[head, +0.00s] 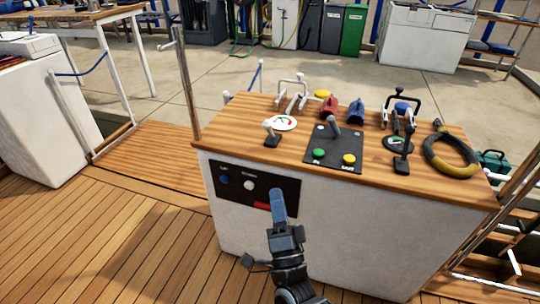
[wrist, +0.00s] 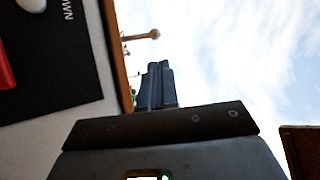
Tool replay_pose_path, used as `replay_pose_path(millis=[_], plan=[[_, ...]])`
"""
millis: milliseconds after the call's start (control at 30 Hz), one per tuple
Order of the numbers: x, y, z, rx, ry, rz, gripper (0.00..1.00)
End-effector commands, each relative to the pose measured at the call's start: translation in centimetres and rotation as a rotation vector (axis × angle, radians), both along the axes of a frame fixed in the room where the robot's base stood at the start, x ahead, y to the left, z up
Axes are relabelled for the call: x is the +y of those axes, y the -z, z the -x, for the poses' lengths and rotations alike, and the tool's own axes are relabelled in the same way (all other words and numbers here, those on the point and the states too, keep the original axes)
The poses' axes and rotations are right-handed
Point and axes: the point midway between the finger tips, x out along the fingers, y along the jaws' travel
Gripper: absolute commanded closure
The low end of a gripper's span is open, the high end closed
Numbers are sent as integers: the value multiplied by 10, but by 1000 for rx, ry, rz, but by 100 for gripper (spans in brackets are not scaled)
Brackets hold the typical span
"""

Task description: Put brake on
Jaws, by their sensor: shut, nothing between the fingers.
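A wood-topped white console (head: 240,130) stands in front of me. Nothing I can read is labelled as a brake, so I cannot tell which control it is. The black front panel (head: 235,190) carries a blue button (head: 224,179), a white knob (head: 249,185) and a red part (head: 263,206). My gripper (head: 278,195) is shut and empty. In the head view it overlaps the panel's right part beside the red part; any contact is unclear. In the wrist view its closed fingers (wrist: 156,85) point past the console edge, with the panel (wrist: 55,65) and red part (wrist: 5,72) at left.
A post (head: 186,85) stands left. Wooden deck (head: 100,240) is clear.

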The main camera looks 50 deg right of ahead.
Motion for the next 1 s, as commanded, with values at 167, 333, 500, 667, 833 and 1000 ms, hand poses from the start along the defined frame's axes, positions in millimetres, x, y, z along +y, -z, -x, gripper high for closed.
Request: replay_pose_path(millis=[167,333,500,667,833,1000], plan=[[-10,8,-10,-50,15,-21,100],[-12,7,-11,-56,17,-24,100],[-12,7,-11,-54,16,-23,100],[-16,3,-15,-54,17,-23,100],[-31,-12,-30,-57,19,-22,100],[-50,-30,-51,-57,18,-22,100]])
